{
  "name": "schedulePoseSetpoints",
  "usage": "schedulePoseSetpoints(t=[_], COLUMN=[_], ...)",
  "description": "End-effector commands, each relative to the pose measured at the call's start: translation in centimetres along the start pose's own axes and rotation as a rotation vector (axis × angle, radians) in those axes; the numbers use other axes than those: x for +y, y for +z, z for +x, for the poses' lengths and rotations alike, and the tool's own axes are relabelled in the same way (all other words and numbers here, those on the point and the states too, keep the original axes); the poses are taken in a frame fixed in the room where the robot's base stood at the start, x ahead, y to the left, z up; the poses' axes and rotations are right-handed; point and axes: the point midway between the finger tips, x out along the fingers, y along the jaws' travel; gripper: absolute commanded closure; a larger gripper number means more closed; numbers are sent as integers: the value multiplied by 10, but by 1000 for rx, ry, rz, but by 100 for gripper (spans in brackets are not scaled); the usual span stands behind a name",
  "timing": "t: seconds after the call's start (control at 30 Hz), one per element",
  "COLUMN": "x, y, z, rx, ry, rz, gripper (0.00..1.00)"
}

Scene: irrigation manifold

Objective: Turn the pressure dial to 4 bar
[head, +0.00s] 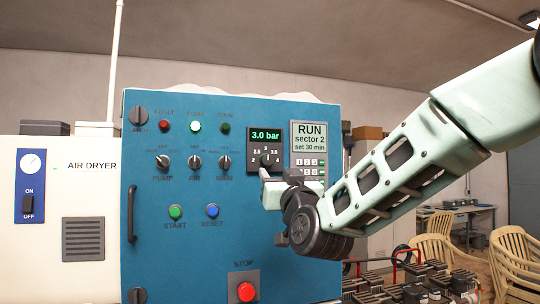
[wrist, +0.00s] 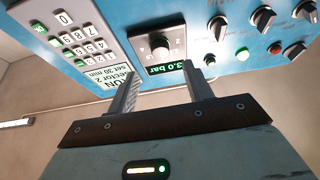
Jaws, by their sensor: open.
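The pressure dial (head: 266,159) is a small knob on a black plate on the blue cabinet. Its scale carries numbers from 2.5 to 4. The green display (head: 265,135) above it reads 3.0 bar. In the wrist view the scene is upside down, with the dial (wrist: 160,46) above the display (wrist: 164,68). My gripper (head: 269,178) is just in front of the dial and hides its lower part in the head view. In the wrist view my gripper (wrist: 160,74) is open and empty. Its fingers point toward the dial, one to each side, apparently short of the knob.
A keypad (wrist: 78,45) and a RUN screen (head: 309,136) sit right beside the dial. Selector switches (head: 195,161), lamps and a red stop button (head: 246,291) share the panel. A handle (head: 131,214) sticks out at its left edge. Chairs (head: 430,248) stand at the right.

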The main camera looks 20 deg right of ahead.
Motion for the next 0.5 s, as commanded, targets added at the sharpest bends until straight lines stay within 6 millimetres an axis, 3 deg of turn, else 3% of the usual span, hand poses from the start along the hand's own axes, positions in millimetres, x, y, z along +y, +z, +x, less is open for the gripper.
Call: schedulePoseSetpoints(t=[0.03,0.2,0.5], x=[0,1,0], y=[-4,-3,-1], z=[14,46,74], rx=[-2,-2,-1], ry=[1,1,0], rz=[0,0,0], gripper=[49,49,49])
